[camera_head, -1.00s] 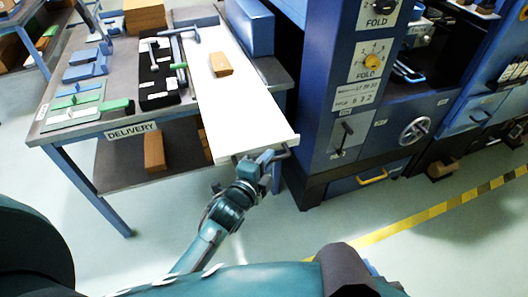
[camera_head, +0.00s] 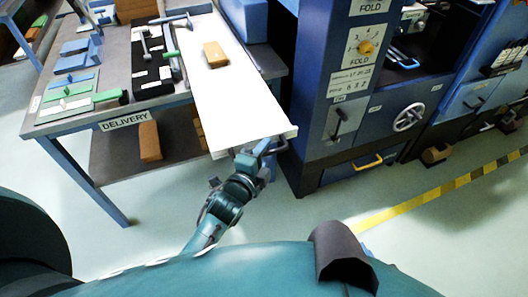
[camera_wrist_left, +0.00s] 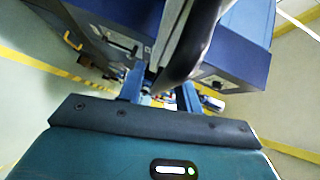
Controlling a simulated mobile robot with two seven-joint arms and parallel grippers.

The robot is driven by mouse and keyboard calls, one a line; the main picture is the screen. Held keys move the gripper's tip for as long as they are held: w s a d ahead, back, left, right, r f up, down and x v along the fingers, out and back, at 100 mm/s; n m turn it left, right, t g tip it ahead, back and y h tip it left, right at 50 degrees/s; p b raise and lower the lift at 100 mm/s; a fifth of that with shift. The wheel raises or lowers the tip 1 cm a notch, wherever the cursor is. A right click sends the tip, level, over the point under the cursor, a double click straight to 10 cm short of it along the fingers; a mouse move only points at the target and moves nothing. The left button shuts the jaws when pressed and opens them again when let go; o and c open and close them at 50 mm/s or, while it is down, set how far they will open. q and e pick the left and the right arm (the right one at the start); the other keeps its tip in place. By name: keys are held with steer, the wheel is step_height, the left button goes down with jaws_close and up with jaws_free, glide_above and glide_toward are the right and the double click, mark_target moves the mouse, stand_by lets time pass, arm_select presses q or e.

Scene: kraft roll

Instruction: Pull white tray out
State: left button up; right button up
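The white tray (camera_head: 235,100) is a long flat white slab running from the delivery table toward me, its front edge past the table's edge. A tan block (camera_head: 215,54) lies on it. A dark bar handle (camera_head: 276,146) is at its front edge. My left gripper (camera_head: 258,153) is at this handle, shut on it. In the left wrist view, the fingers of my left gripper (camera_wrist_left: 160,88) stand on either side of the dark handle (camera_wrist_left: 188,50); the exact contact is partly hidden. My right gripper is not in view.
The delivery table (camera_head: 75,128) holds a black tool tray (camera_head: 150,88) and several small parts left of the white tray. The floor (camera_head: 320,208) in front is clear.

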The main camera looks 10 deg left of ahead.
arm_select(q)
steer(key=v, duration=1.3)
steer(key=shift+s, duration=0.1)
